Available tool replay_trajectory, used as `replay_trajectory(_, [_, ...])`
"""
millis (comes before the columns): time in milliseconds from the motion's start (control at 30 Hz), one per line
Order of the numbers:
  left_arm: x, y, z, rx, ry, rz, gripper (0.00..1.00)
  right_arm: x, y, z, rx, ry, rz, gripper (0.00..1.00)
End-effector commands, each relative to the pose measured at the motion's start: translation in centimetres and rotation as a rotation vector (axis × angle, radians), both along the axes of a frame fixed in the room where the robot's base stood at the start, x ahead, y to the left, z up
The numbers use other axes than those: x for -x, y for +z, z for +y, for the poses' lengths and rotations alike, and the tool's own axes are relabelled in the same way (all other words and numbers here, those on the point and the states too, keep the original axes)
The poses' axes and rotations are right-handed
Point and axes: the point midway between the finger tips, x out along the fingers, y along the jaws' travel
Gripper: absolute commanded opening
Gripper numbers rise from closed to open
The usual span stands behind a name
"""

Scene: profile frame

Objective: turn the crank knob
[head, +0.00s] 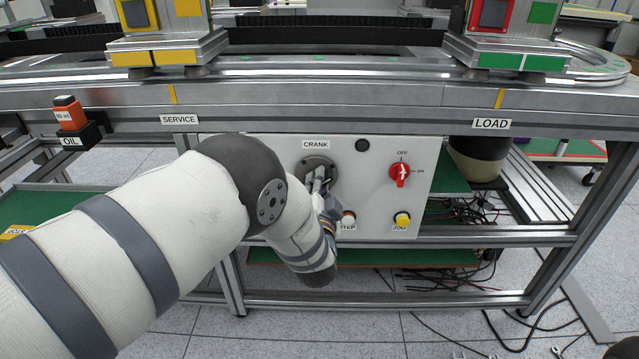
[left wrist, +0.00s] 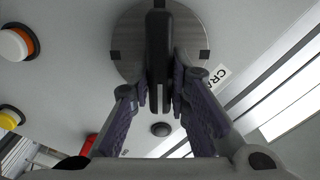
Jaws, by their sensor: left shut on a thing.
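The crank is a round grey plate (head: 312,162) under the CRANK label on the white panel. In the left wrist view the plate (left wrist: 130,42) carries a dark, upright crank knob (left wrist: 158,38). My left gripper (head: 321,184) is at the crank in the head view, partly covered by my own wrist. In the left wrist view its two fingers (left wrist: 161,92) stand on either side of the knob and are shut on it. In the head view the knob is mostly hidden behind the gripper. My right gripper is not in view.
The panel (head: 376,215) also has a red rotary switch (head: 400,172), a yellow JOG button (head: 402,219) and a white button (head: 348,219) close below the gripper. An orange oil bottle (head: 70,113) stands at left. Metal frame rails run above and below the panel.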

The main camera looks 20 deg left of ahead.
Motion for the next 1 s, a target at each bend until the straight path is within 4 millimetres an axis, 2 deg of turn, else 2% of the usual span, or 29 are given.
replay_trajectory(67, [0.1, -0.2, 0.0, 0.0, 0.001, 0.005, 0.0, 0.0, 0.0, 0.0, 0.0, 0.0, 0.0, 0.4])
replay_trajectory(100, [0.1, -0.2, 0.0, 0.0, 0.001, 0.005, 0.26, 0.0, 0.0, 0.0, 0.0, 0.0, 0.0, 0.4])
replay_trajectory(167, [0.1, -0.2, 0.0, 0.001, 0.001, 0.003, 0.37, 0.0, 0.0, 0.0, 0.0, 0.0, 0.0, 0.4])
replay_trajectory(433, [0.1, -0.1, 0.0, 0.002, 0.001, 0.002, 0.37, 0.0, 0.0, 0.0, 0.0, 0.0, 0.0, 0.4])
replay_trajectory(533, [0.9, -0.1, -0.3, 0.001, -0.001, 0.003, 0.37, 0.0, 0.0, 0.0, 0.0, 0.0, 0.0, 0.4])
replay_trajectory(800, [7.7, -0.1, -2.2, -0.001, -0.003, 0.006, 0.37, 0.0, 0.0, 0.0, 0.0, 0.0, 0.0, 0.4])
replay_trajectory(1000, [11.0, -0.1, -3.1, 0.0, 0.0, 0.004, 0.37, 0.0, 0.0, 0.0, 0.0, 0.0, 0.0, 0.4])
